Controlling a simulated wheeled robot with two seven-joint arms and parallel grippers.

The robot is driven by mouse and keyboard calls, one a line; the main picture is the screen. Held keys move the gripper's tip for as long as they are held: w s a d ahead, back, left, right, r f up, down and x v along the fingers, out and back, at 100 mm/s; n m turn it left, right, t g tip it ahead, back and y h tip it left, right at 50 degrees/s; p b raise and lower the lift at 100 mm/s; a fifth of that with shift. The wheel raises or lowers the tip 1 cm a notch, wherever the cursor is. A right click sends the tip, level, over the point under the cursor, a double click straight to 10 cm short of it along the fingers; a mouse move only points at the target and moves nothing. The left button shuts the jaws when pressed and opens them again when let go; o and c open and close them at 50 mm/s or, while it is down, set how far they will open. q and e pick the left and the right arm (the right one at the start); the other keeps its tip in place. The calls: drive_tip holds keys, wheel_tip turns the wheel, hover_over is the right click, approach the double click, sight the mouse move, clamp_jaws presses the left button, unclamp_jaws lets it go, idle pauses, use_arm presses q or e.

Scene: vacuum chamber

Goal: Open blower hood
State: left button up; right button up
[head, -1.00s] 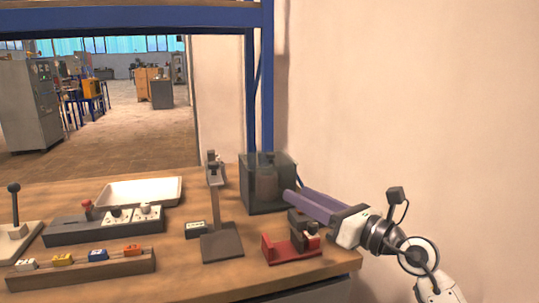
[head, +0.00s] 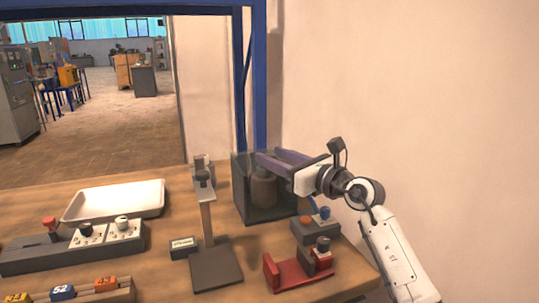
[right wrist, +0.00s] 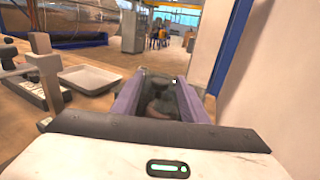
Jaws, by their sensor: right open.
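The blower hood (head: 240,190) is a dark, see-through box at the back right of the bench, with a rounded grey-brown body (head: 264,190) showing inside it. My right gripper (head: 268,158) is at the hood's upper part, its two long purple fingers reaching in from the right. In the right wrist view the fingers (right wrist: 158,95) are spread apart, with the dark hood between and beyond them. I cannot tell whether the fingers touch the hood. My left gripper is not in view.
A small box with orange and blue buttons (head: 315,227) and a red fixture (head: 290,275) stand in front of the hood. A grey stand (head: 207,215) is left of it. A white tray (head: 115,200) and a switch panel (head: 75,247) lie further left. A wall bounds the right.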

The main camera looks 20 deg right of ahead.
drive_tip(key=shift+x, duration=0.9)
drive_tip(key=shift+w, duration=0.2)
drive_tip(key=shift+a, duration=0.1)
clamp_jaws()
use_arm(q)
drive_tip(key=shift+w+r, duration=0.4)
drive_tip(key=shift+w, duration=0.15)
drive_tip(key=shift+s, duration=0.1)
use_arm(e)
drive_tip(key=shift+r, duration=0.1)
